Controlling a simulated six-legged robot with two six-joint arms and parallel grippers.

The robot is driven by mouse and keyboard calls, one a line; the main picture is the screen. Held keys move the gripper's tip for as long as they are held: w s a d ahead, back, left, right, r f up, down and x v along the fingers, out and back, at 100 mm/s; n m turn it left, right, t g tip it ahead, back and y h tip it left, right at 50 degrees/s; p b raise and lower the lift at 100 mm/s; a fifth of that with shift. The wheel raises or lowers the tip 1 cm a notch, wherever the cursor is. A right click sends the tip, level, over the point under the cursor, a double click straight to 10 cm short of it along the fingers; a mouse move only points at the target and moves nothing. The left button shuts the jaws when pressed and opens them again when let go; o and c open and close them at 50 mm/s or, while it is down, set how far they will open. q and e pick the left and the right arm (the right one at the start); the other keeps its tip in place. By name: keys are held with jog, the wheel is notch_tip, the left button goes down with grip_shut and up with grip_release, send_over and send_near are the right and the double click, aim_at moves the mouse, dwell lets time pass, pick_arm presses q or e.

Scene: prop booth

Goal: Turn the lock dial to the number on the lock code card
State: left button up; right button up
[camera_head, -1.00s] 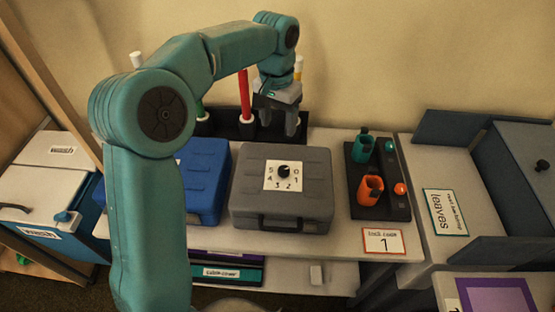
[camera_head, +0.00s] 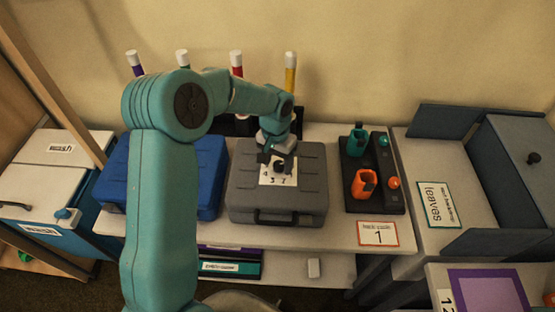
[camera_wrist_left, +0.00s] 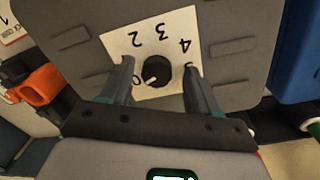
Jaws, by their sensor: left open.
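The lock dial is a small black knob (camera_head: 280,166) on a white number plate on the grey case. In the left wrist view the dial (camera_wrist_left: 156,70) has a white mark on its lower left, toward the 0. The 2, 3 and 4 show; the 1 is hidden behind a finger. My left gripper (camera_head: 277,158) is over the case, pointing down. In the wrist view its open fingers (camera_wrist_left: 159,66) stand on either side of the dial, with gaps. The lock code card (camera_head: 378,236), orange-edged, reads 1. My right gripper is not in view.
A blue case (camera_head: 205,165) is left of the grey case (camera_head: 245,198). A black rack with teal and orange holders (camera_head: 365,183) stands to its right. Several capped coloured tubes (camera_head: 290,72) stand behind. The "leaves" sign (camera_head: 438,204) is further right.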

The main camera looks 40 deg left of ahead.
pick_arm(q)
jog(key=shift+w+d+r, duration=0.1)
jog(key=shift+d, duration=0.2)
jog(key=c, duration=0.5)
jog(key=shift+a, duration=0.2)
jog(key=c, duration=0.5)
jog(key=shift+c, duration=0.2)
jog(key=m+b, duration=0.1)
jog(key=m, duration=0.3)
jog(key=shift+m, duration=2.3)
